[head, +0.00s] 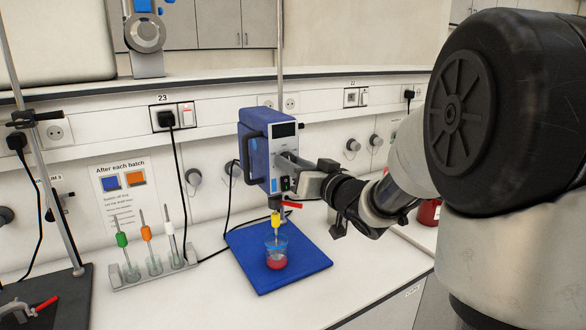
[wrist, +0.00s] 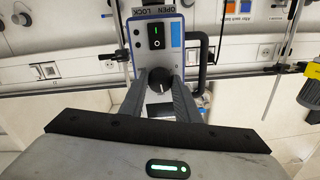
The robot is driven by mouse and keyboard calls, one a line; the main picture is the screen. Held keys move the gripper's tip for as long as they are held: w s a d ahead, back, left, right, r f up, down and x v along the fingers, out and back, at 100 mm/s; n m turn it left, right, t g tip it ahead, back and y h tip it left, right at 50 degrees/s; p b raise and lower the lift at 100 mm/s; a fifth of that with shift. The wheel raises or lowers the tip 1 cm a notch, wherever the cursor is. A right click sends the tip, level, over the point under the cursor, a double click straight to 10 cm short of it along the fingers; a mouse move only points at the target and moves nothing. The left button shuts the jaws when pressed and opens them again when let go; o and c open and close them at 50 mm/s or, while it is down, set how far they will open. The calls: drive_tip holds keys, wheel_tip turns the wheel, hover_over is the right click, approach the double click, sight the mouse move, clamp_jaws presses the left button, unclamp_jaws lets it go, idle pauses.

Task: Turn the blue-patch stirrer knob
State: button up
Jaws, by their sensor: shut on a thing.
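The blue stirrer (head: 254,143) hangs on an upright rod, its panel facing right. In the wrist view its panel (wrist: 142,62) shows a blue patch (wrist: 176,38) beside a black switch with a green mark (wrist: 156,36). The dark round stirrer knob (wrist: 160,80) sits between my two fingers, with a small light mark on it. My gripper (wrist: 160,87) is shut on this knob. In the head view my gripper (head: 286,161) is against the panel and hides the knob. The blue patch also shows there (head: 274,185).
Below the stirrer, a beaker with red liquid (head: 276,262) stands on a blue base (head: 300,272), under a yellow-collared shaft (head: 276,220). A rack (head: 128,283) of several coloured-handled tools stands left. A rod stand (head: 62,297) is at far left. The bench front is clear.

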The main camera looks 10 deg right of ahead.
drive_tip(key=shift+n+h+b, duration=0.4)
drive_tip(key=shift+n+b, duration=5.4)
drive_tip(key=shift+n, duration=1.9)
drive_tip(key=shift+r, duration=0.15)
drive_tip(key=o, duration=1)
drive_tip(key=shift+o, duration=0.2)
